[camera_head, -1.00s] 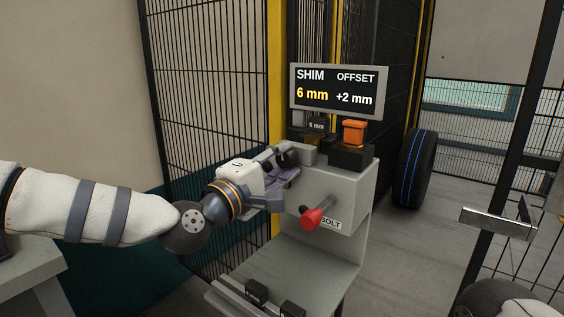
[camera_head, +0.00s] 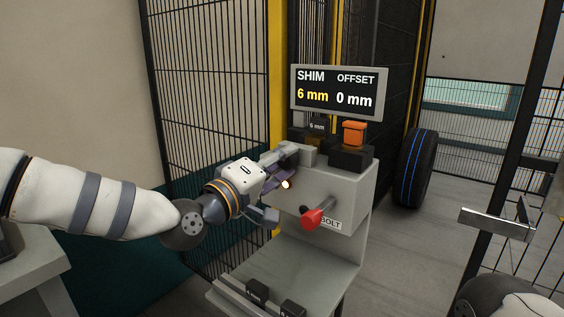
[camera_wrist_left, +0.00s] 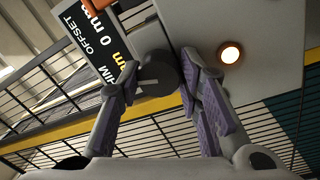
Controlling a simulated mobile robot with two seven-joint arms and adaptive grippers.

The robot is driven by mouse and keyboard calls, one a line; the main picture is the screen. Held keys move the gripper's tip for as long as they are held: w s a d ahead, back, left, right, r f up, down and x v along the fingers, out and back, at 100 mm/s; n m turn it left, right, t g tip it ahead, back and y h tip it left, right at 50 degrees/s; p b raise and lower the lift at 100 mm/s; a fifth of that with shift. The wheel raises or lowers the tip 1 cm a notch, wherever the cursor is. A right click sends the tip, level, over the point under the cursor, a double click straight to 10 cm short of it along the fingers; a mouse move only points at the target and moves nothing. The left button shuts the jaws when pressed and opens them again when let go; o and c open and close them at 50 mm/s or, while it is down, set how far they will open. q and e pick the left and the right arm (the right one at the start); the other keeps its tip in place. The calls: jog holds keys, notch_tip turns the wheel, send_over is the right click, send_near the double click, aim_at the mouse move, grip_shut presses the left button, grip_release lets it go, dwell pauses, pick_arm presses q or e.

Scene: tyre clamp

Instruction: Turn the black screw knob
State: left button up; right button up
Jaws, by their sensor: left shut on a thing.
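The black screw knob (camera_wrist_left: 160,76) shows in the left wrist view as a dark round piece on the grey machine housing. My left gripper (camera_wrist_left: 158,82) has its purple-padded fingers on either side of it and is shut on it. In the head view my left gripper (camera_head: 280,165) reaches the left side of the grey machine (camera_head: 343,195), and its fingers mostly hide the knob. The display (camera_head: 338,92) reads SHIM 6 mm and OFFSET 0 mm. My right gripper is not in view.
An orange block (camera_head: 354,133) sits on top. Mesh fence (camera_head: 205,80) stands behind, and a tyre (camera_head: 411,168) stands to the right.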

pick_arm(q)
jog(key=o, duration=1.2)
jog(key=shift+c, duration=0.2)
jog(key=r+v, duration=0.1)
jog(key=v, duration=1.1)
jog(key=shift+f, duration=0.45)
